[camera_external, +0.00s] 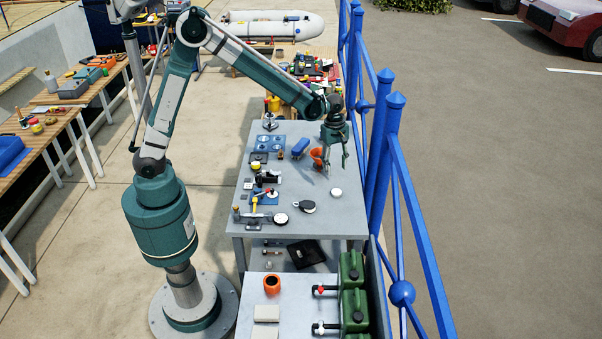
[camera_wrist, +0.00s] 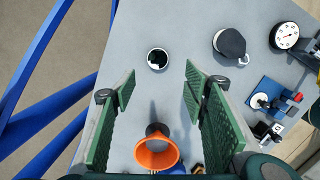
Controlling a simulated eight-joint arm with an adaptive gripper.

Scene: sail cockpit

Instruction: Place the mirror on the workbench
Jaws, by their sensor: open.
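A small round disc (camera_wrist: 158,59) with a pale rim and a dark, shiny face looks like the mirror. It lies flat on the bare grey top of the workbench (camera_external: 338,218), and shows as a pale disc (camera_external: 336,192) near the right edge in the external view. My gripper (camera_external: 335,166) points down over the bench's right side, behind the disc in that view. In the wrist view, the green fingers of my gripper (camera_wrist: 159,90) are wide apart with nothing between their tips. The disc is ahead of them, untouched.
An orange horn (camera_wrist: 157,152) stands close to my gripper, low between the fingers in the wrist view. A black-topped object (camera_wrist: 229,42) and a round dial (camera_wrist: 286,36) lie to the right there. A blue railing (camera_external: 385,150) runs along the bench's right side.

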